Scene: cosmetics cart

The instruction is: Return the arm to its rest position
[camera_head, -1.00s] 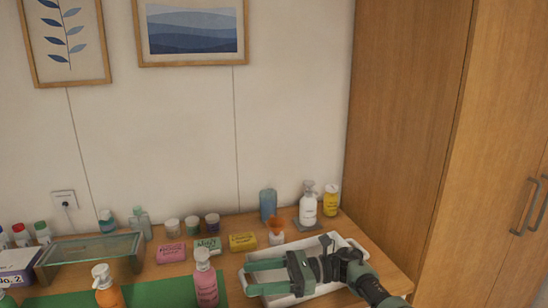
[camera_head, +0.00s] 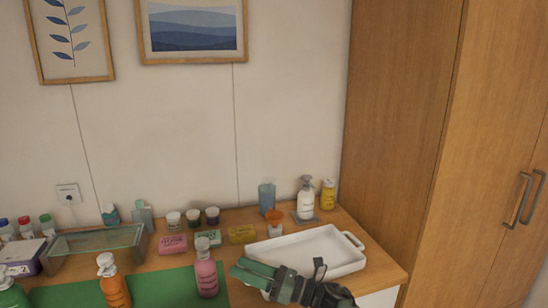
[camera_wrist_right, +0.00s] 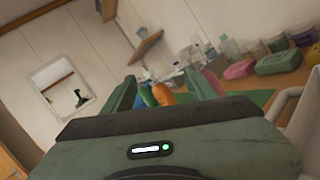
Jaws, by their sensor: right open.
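My right gripper (camera_head: 250,270) is at the bottom of the head view, in front of the white tray (camera_head: 345,262) and to the right of the pink pump bottle (camera_head: 206,276). It overlaps the tray's near left side in the picture. In the right wrist view the two green fingers (camera_wrist_right: 165,95) stand apart with nothing held between them. An orange bottle (camera_wrist_right: 161,94) shows beyond them. My left gripper is not in view.
The tray looks empty. Behind it are a white pump bottle (camera_head: 306,200), a yellow bottle (camera_head: 328,194) and a blue cup (camera_head: 267,197). Soap boxes (camera_head: 241,234) lie left of it. A green mat (camera_head: 160,290) and an orange bottle (camera_head: 115,287) are at front left. A wooden cabinet (camera_head: 400,130) stands right.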

